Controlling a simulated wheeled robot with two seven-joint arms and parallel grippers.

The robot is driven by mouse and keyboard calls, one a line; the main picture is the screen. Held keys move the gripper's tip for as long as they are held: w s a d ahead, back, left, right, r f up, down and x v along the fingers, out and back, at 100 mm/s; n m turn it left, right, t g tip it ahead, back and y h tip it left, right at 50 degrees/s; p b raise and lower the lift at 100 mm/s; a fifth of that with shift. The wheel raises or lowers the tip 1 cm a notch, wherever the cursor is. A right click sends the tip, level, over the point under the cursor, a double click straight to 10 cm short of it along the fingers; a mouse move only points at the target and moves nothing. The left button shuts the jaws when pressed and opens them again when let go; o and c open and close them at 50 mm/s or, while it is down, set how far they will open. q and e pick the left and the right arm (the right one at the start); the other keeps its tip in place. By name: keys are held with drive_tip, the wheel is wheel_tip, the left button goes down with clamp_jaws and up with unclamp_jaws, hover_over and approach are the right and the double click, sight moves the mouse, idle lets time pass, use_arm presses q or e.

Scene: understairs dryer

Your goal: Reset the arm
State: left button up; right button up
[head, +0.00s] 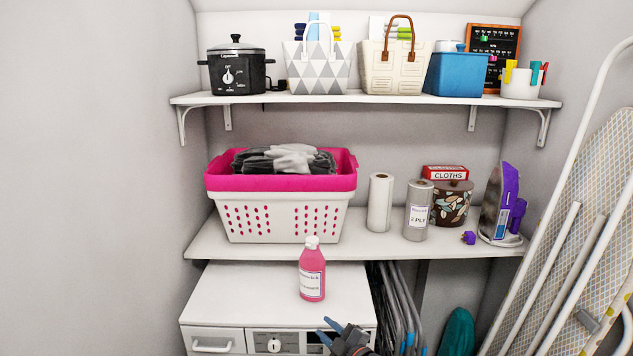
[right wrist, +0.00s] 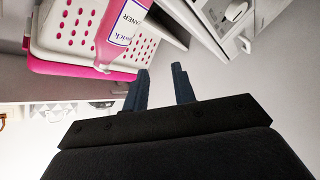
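My right gripper (head: 340,333) is low in the head view, in front of the white dryer's front panel. Its two blue fingers are apart with nothing between them; the right wrist view also shows the open fingers (right wrist: 160,88). A pink bottle (head: 312,272) with a white cap and label stands upright on the dryer top (head: 240,288), just beyond and left of the gripper, apart from it. The bottle also shows in the right wrist view (right wrist: 118,35), past the fingertips. My left gripper is not in view.
A pink-and-white laundry basket (head: 285,210) with dark cloth sits on the middle shelf above the dryer. Paper rolls (head: 380,203) and an iron (head: 500,210) stand to its right. An ironing board (head: 590,210) leans at the right. Folded racks (head: 397,300) stand beside the dryer.

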drive_tip(key=s+d+f+m+g+h, duration=0.1)
drive_tip(key=s+d+f+m+h, duration=0.15)
drive_tip(key=s+f, duration=0.4)
drive_tip(key=s+d+f+m+g+h, duration=0.2)
drive_tip(key=s+f+m+h, duration=0.15)
drive_tip(key=f, duration=0.65)
drive_tip(key=s+d+f+m+g+h, duration=0.1)
drive_tip(key=s+d+f+m+h, duration=0.2)
drive_tip(key=f, duration=0.6)
drive_tip(key=s+d+f+m+g, duration=0.2)
drive_tip(key=s+f, duration=0.3)
drive_tip(key=s, duration=0.5)
drive_tip(key=s+d+f+m+g, duration=0.2)
drive_tip(key=s+f, duration=0.4)
drive_tip(key=s, duration=0.4)
drive_tip(key=s+d+f+m+g, duration=0.2)
drive_tip(key=s+f+g, duration=0.2)
drive_tip(key=s, duration=0.5)
wheel_tip(320, 180, down, 2)
drive_tip(key=shift+s+f+g, duration=0.1)
drive_tip(key=shift+s+g, duration=0.2)
drive_tip(key=shift+s, duration=0.1)
